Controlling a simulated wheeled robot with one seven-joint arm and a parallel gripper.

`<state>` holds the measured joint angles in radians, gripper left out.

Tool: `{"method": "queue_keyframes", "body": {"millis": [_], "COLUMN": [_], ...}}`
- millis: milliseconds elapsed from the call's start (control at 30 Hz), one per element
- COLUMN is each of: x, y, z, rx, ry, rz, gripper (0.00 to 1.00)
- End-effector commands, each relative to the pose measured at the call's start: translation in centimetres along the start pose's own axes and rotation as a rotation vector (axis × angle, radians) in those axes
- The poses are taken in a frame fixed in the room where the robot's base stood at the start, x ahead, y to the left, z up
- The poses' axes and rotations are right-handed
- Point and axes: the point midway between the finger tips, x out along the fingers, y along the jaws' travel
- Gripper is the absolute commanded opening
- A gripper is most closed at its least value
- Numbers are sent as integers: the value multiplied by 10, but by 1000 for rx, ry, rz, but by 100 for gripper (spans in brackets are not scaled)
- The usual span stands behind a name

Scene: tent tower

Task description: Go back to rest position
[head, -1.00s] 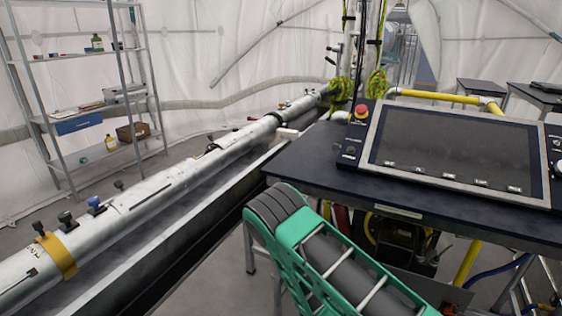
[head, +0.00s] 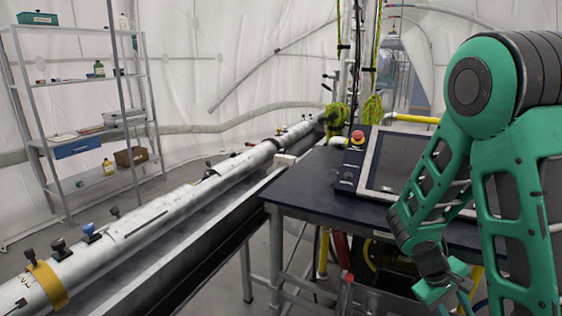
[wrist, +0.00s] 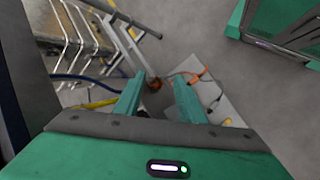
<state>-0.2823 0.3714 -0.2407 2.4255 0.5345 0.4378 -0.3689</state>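My green arm fills the right side of the head view, folded, with the forearm hanging down in front of the table. My gripper (head: 449,287) is low at the lower right of the head view, below the table top. In the wrist view my gripper (wrist: 160,98) points down at the floor. Its two green fingers stand apart with nothing between them.
A dark table (head: 300,190) carries a tilted screen panel with a red button (head: 357,137). A long metal pipe (head: 150,222) runs along the left. A shelf rack (head: 85,110) stands behind it. Cables and a grey plate (wrist: 215,105) lie on the floor below.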

Motion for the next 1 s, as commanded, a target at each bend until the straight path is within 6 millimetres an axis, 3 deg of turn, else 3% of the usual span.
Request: {"method": "queue_keyframes", "body": {"millis": [433, 800, 1000], "x": [-60, -109, -128], "y": [20, 15, 7], "z": [95, 173, 203], "rx": [389, 638, 718], "ry": [-9, 1, 7], "rz": [-310, -517, -586], "gripper": [37, 37, 37]}}
